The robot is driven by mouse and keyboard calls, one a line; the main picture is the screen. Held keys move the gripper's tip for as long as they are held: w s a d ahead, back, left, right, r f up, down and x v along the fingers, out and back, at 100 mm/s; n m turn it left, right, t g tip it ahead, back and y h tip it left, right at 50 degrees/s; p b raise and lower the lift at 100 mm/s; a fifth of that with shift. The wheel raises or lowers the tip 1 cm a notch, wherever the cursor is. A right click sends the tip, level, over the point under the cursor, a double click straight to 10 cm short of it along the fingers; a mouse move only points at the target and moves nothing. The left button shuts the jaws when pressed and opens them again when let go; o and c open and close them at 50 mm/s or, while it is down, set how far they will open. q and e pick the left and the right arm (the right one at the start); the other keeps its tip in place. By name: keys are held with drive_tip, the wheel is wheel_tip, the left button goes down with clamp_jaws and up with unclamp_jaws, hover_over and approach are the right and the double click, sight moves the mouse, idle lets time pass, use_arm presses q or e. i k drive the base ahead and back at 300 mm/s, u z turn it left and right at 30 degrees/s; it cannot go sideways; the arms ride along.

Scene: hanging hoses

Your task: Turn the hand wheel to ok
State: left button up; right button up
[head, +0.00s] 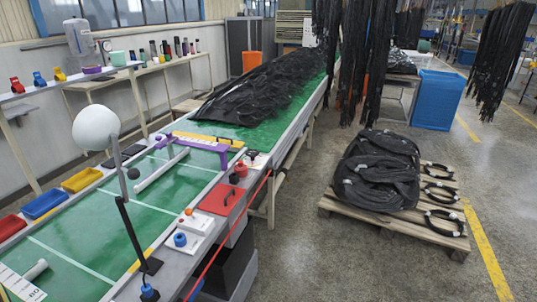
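I cannot make out a hand wheel or an "ok" mark for certain. Small controls sit along the right edge of the green bench (100,225). A blue round knob (180,240) is on a white plate, and a dark round knob with red (240,170) is farther back. A white panel with partly cut-off lettering (16,284) lies at the lower left corner, beside a short white cylinder (36,270). Neither of my grippers is in view.
A white ball (96,127) stands above the bench. Black hoses (262,87) heap farther back. A pallet with hose coils (376,172) is right; the floor between is free.

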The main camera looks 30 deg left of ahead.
sight(253, 156)
drive_tip(key=z, duration=0.05)
drive_tip(key=i, duration=1.85)
drive_tip(key=u, duration=1.1)
drive_tip(key=i, duration=1.15)
drive_tip(key=u, duration=1.25)
